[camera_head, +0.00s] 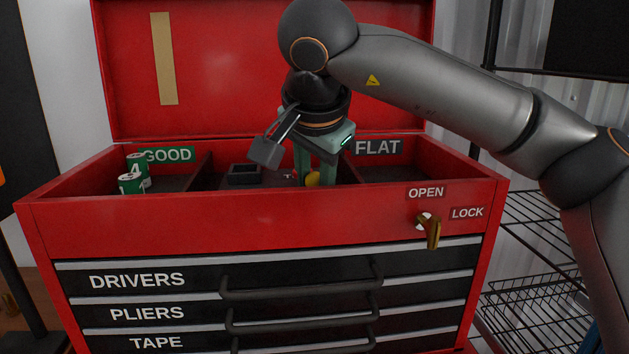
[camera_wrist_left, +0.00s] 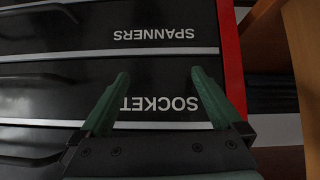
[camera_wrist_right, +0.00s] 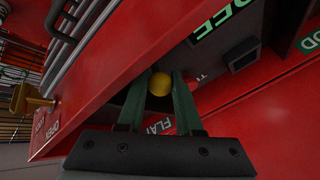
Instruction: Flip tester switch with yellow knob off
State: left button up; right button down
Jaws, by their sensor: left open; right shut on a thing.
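In the head view my right gripper (camera_head: 317,170) points down behind the tray's front wall. The switch's lever and base are mostly hidden. A dark square socket (camera_head: 244,174) lies left of the knob. My left gripper (camera_wrist_left: 158,80) is open and empty in front of the chest's lower drawers; it is outside the head view.
Green batteries (camera_head: 131,184) stand in the GOOD compartment at the left; the FLAT compartment (camera_head: 400,174) is at the right. A brass key (camera_head: 432,232) sticks out of the front by OPEN and LOCK labels.

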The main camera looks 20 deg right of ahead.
jog(key=c, duration=0.8)
grip_release()
jog(key=shift+o, duration=1.1)
jog(key=shift+f, duration=0.1)
